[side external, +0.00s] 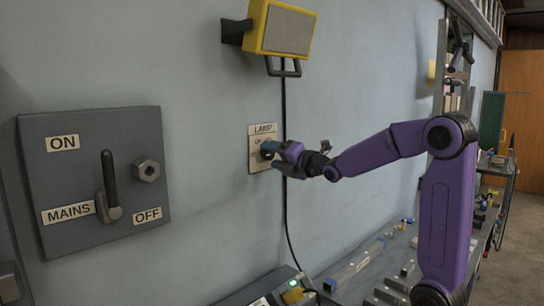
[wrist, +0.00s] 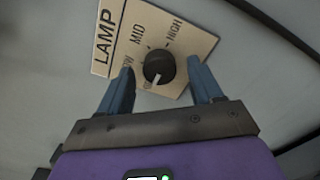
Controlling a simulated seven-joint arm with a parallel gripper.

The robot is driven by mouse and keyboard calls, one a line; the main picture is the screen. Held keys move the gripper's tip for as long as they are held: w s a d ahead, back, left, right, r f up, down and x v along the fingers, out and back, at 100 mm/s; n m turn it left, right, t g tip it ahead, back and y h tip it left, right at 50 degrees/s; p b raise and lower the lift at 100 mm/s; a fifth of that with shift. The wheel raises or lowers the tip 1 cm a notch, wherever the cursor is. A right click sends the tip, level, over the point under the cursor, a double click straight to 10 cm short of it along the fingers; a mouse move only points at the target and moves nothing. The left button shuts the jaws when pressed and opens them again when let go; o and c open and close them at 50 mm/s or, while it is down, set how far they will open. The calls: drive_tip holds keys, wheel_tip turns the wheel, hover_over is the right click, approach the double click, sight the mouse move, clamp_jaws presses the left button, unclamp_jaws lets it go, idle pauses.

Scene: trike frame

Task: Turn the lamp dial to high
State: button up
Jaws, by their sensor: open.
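The lamp dial (wrist: 158,66) is a round black knob on a beige plate (wrist: 108,30) marked LAMP. MID and HIGH are readable, and a partly covered label ending in OW sits beside the left finger. A white mark on the knob points down toward a small, mostly hidden label, away from HIGH. My gripper (wrist: 160,68) is open, with one blue finger on each side of the dial. Gaps show between the fingers and the knob. In the side external view my gripper (side external: 272,157) is at the plate (side external: 256,133) and hides much of it.
A grey mains box (side external: 90,220) with a lever (side external: 109,185) is on the wall at the left. A yellow lamp (side external: 283,30) is above the plate, with a black cable (side external: 285,110) running down. A bench (side external: 350,268) with loose parts is below.

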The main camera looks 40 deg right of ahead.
drive_tip(key=shift+w, duration=0.55)
drive_tip(key=c, duration=1.1)
drive_tip(key=shift+o, duration=0.2)
